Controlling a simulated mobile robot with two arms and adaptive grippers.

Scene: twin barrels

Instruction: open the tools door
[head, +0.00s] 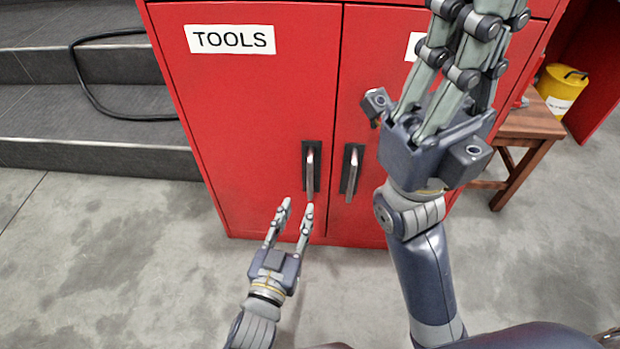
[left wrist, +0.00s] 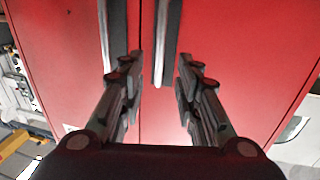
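The red tools door (head: 245,110) bears a white TOOLS label and looks closed, level with the door beside it. Its upright metal handle (head: 310,170) is near the centre seam. My left gripper (head: 297,204) is open and empty, fingers pointing up at the cabinet. Its right fingertip appears just below that handle's lower end; contact cannot be told. In the left wrist view, the open fingers (left wrist: 160,66) show one handle between them and another at the left finger; which is the tools handle is unclear. My right gripper (head: 462,50) is raised before the right door, fingertips out of frame.
The right door's handle (head: 351,172) stands close beside the tools handle. Grey steps (head: 90,110) with a black cable (head: 85,85) are at left. A wooden table (head: 530,125) and yellow container (head: 562,85) are at right. The floor before the cabinet is clear.

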